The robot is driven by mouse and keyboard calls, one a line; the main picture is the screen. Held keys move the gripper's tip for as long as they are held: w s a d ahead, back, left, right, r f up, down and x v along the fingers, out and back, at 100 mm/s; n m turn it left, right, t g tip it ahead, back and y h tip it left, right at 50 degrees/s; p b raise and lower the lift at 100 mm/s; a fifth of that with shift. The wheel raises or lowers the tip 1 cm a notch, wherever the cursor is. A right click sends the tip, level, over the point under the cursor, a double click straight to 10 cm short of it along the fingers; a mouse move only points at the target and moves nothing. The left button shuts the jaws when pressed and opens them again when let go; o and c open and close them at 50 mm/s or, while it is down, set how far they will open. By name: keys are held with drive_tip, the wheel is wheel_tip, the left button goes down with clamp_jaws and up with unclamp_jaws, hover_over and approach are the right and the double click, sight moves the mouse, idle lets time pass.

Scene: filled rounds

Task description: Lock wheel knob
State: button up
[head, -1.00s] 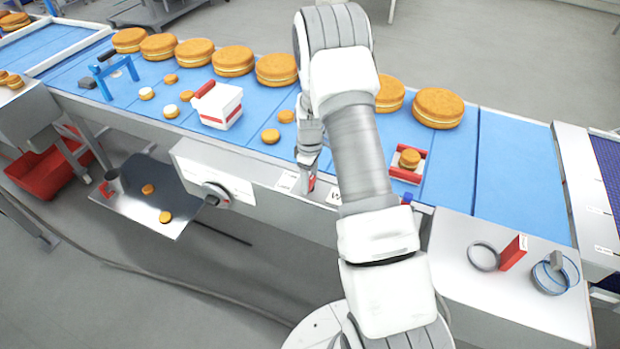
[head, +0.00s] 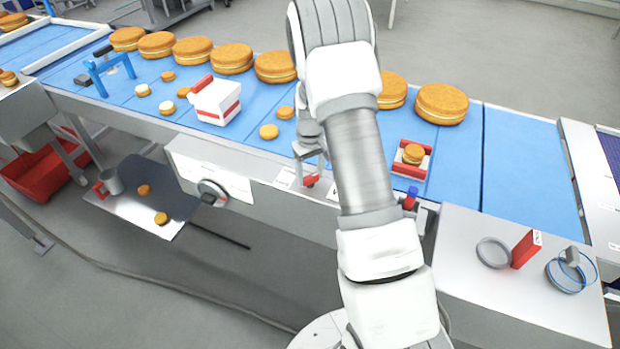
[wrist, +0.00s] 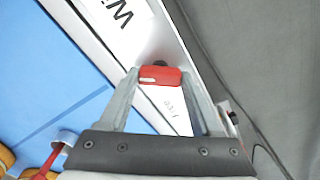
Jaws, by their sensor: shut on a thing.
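My gripper (wrist: 160,84) is closed on a small red knob (wrist: 160,76) at the front edge of the conveyor. The red knob also shows in the head view (head: 310,181), between my fingers. A round wheel (head: 213,193) with a dark handle is on the front panel to the left, apart from my gripper. I cannot tell from the frames how far the red knob is turned.
The blue conveyor (head: 510,160) carries large filled rounds, smaller rounds and a red-white box (head: 216,101). A red holder with a round (head: 414,155) is right of my arm. A metal tray (head: 128,204) hangs below at left. A side table (head: 470,290) holds rings and a red block.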

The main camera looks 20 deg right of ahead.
sight(310, 176)
drive_tip(key=m+b, duration=0.2)
drive_tip(key=m, duration=0.3)
drive_tip(key=shift+f+m, duration=0.1)
drive_tip(key=shift+m, duration=0.2)
drive_tip(key=m, duration=0.4)
drive_tip(key=shift+m+b, duration=0.3)
drive_tip(key=shift+m, duration=0.1)
drive_tip(key=o, duration=1.4)
drive_tip(key=shift+r, duration=8.8)
